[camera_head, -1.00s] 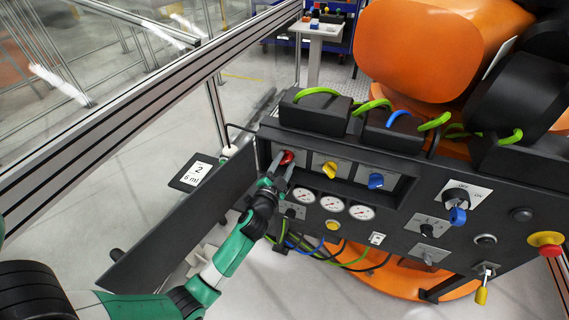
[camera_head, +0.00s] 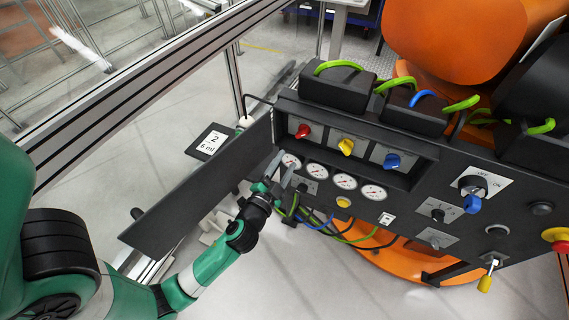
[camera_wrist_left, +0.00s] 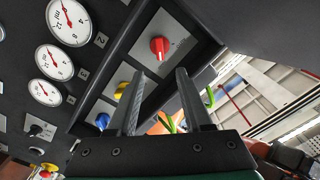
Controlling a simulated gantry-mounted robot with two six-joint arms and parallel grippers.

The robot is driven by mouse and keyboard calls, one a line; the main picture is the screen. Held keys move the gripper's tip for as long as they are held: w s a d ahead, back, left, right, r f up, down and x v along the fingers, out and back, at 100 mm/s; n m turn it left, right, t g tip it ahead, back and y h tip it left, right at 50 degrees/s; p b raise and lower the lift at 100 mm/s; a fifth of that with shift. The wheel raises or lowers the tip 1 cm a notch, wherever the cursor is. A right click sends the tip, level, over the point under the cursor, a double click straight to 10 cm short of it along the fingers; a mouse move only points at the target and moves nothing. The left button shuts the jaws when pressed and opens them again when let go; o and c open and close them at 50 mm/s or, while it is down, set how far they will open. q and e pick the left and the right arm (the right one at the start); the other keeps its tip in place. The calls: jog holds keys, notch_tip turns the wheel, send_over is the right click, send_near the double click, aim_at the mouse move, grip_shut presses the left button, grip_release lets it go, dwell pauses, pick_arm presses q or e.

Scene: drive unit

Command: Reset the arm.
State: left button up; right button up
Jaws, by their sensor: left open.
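My left gripper (camera_head: 279,168) is open and empty, in front of the control panel (camera_head: 415,185), just below and left of the red knob (camera_head: 303,131). In the left wrist view its two fingers (camera_wrist_left: 156,100) stand apart with nothing between them, and the red knob (camera_wrist_left: 160,46) is beyond the fingertips, apart from them. The yellow knob (camera_head: 346,146) and blue knob (camera_head: 391,161) sit in the same recess, to the right of the red one. The leftmost gauge is partly hidden by the gripper in the head view. My right gripper does not show.
An open black door (camera_head: 200,190) juts out left of the panel, close to my left arm. Gauges (camera_head: 345,181), switches and an emergency stop button (camera_head: 558,238) are on the panel. Cables (camera_head: 340,230) hang below it. A metal rail (camera_head: 150,85) runs behind on the left.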

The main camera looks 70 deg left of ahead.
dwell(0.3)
pick_arm(q)
jog(key=w+d+r+n+t+p, duration=0.1)
jog(key=w+d+r+t+p, duration=0.2)
jog(key=r, duration=0.7)
jog(key=w+d+r+t, duration=0.1)
jog(key=w+d+r, duration=0.25)
jog(key=r, duration=0.65)
jog(key=w+d+r+n+t+p, duration=0.15)
jog(key=w+r, duration=0.25)
jog(key=r, duration=0.6)
jog(key=s+d+r+m+t+h+p, duration=0.1)
jog(key=s+d+r+t+h, duration=0.3)
jog(key=r, duration=0.5)
jog(key=s+d+r+t+h+p, duration=0.15)
jog(key=d+r+h, duration=0.25)
jog(key=d+r, duration=0.45)
jog(key=s+d+r+m+t+h+p, duration=0.1)
jog(key=s+d+r+t+h, duration=0.2)
jog(key=r, duration=0.8)
notch_tip(320, 180, up, 37)
jog(key=w+d+h+p, duration=0.1)
jog(key=w+h+p, duration=0.1)
jog(key=p, duration=3.5)
jog(key=shift+f+m+h, duration=0.15)
jog(key=shift+m+h, duration=0.3)
jog(key=shift+h, duration=0.15)
jog(key=shift+d, duration=0.1)
